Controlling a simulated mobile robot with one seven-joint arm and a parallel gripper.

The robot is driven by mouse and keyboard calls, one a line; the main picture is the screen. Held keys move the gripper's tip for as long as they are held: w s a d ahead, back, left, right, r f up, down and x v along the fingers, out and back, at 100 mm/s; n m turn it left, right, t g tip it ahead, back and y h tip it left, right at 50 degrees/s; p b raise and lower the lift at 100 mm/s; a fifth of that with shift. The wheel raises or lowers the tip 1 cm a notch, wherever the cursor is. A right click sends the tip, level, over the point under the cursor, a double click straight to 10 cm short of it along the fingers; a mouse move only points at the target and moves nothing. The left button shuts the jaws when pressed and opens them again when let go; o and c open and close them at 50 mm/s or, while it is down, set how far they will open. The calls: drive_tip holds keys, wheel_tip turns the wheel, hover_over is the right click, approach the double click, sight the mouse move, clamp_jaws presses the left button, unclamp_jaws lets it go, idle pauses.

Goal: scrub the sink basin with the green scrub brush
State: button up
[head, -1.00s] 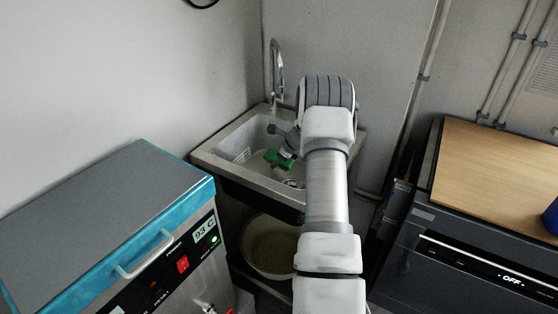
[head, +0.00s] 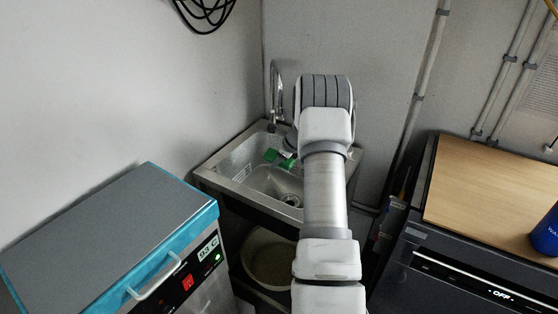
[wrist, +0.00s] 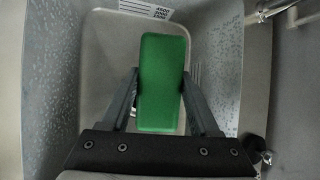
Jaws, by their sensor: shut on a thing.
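The sink basin (head: 262,178) is a metal sink in the corner at the back, below a tall tap (head: 276,95). The green scrub brush (head: 279,157) is over the basin, just left of my arm. In the wrist view the brush (wrist: 161,84) is a green block between the two fingers of my gripper (wrist: 160,92), which is shut on it. The basin's pale floor and walls lie around and below it. My arm hides the right part of the sink and most of the gripper in the head view. Whether the brush touches the basin cannot be told.
A grey-topped, blue-rimmed heated unit (head: 110,235) stands at the front left. A dark oven with a wooden top (head: 490,190) is at the right, with a blue container (head: 546,235) at its edge. A round bucket (head: 268,262) sits under the sink.

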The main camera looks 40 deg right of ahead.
sight(275, 152)
drive_tip(key=shift+r+p, duration=1.65)
drive_tip(key=shift+r, duration=0.9)
drive_tip(key=shift+f, duration=0.1)
